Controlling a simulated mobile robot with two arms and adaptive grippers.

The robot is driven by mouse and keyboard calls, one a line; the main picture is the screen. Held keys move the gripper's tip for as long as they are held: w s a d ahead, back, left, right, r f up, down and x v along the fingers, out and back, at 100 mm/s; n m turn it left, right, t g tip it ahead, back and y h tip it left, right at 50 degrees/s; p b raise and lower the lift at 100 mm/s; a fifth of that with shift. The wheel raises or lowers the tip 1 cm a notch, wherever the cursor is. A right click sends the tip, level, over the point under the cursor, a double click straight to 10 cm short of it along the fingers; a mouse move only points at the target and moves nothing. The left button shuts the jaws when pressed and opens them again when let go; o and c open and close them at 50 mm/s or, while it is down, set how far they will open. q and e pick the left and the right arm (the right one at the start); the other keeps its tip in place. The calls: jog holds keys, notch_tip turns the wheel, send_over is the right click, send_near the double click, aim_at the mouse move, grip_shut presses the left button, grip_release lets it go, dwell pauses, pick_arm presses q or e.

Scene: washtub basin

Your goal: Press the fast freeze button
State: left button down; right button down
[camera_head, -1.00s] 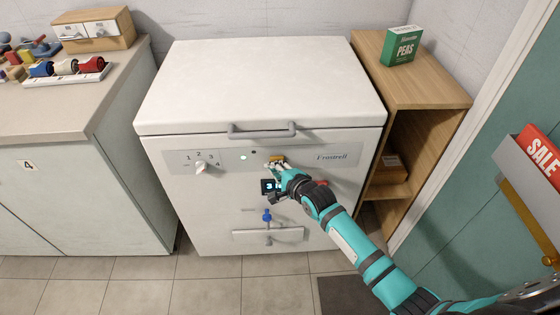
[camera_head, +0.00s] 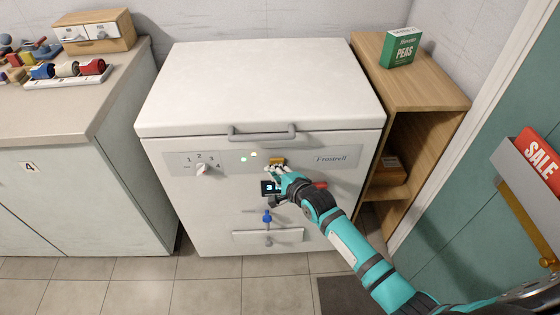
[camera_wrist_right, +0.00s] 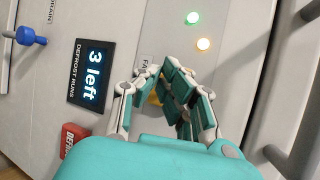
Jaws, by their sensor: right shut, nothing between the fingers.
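The white chest freezer (camera_head: 200,225) has a yellow-orange fast freeze button (camera_head: 278,161) on its front panel. In the right wrist view the button (camera_wrist_right: 154,98) is mostly hidden behind my fingers, beside a partly covered label. My right gripper (camera_head: 275,168) is shut and empty, with its fingertips at the button's lower edge; I cannot tell whether they touch it. The right wrist view shows the closed fingers (camera_wrist_right: 170,85) close to the panel. A green light (camera_wrist_right: 193,18) and an amber light (camera_wrist_right: 203,44) are both lit. My left gripper is out of view.
A numbered dial (camera_head: 201,169) sits left on the panel. A display (camera_wrist_right: 90,75) reads "3 left" under "DEFROST RUNS", near a red part (camera_wrist_right: 70,138). A blue-handled valve (camera_head: 267,216) is below. The lid handle (camera_head: 262,134) juts out above the panel.

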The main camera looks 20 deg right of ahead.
jog(key=shift+s+a, duration=0.1)
jog(key=shift+s, duration=0.1)
jog(key=s+p, duration=0.1)
jog(key=s, duration=0.1)
jog(key=s+a+p, duration=0.1)
jog(key=p, duration=0.1)
jog(key=s+p, duration=0.1)
jog(key=s, duration=0.1)
jog(key=shift+s+a+p, duration=0.35)
dwell(0.4)
